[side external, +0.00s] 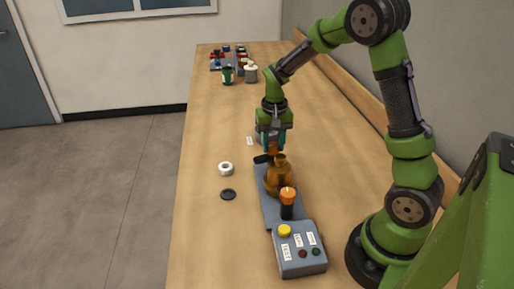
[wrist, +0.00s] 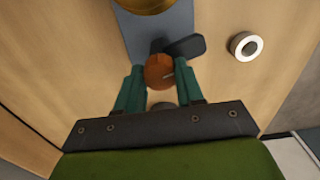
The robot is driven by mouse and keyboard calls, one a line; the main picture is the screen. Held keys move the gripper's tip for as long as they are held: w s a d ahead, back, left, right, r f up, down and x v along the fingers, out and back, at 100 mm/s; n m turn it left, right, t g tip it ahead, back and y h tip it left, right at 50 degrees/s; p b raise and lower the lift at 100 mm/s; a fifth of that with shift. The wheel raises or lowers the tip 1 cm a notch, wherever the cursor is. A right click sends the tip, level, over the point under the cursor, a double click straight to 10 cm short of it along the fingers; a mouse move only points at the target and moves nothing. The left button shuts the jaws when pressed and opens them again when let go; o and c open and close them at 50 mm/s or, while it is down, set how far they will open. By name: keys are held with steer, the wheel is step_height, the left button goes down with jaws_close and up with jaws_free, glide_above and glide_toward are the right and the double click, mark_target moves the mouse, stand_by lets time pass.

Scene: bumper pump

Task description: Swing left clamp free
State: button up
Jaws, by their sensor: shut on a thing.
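A grey fixture (side external: 268,212) holds a round amber body (side external: 278,181), whose edge also shows in the wrist view (wrist: 150,5). My gripper (side external: 272,146) points down at the fixture's far end. In the wrist view my gripper (wrist: 160,76) has its teal fingers on both sides of the orange-brown knob (wrist: 159,71) of a clamp, shut on it. This clamp's black arm (wrist: 185,47) points sideways past the fixture's edge, apart from the amber body. A second clamp (side external: 288,197), orange-topped on a black post, stands at the near end. Which one is called left cannot be told.
A white ring (side external: 226,169) and a black disc (side external: 228,194) lie left of the fixture. A control box (side external: 299,252) with a yellow button (side external: 285,230) is at the near end. A green cup (side external: 227,75) and other items stand far back. The table's left side is mostly clear.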

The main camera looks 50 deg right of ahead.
steer(key=shift+r+m, duration=0.1)
steer(key=shift+m, duration=1.5)
steer(key=o, duration=1)
steer(key=shift+o, duration=0.2)
step_height(320, 180, up, 17)
steer(key=s+a+n+t+y, duration=0.2)
steer(key=s+a+n+t, duration=0.5)
steer(key=s+a, duration=0.7)
steer(key=shift+f+n, duration=0.4)
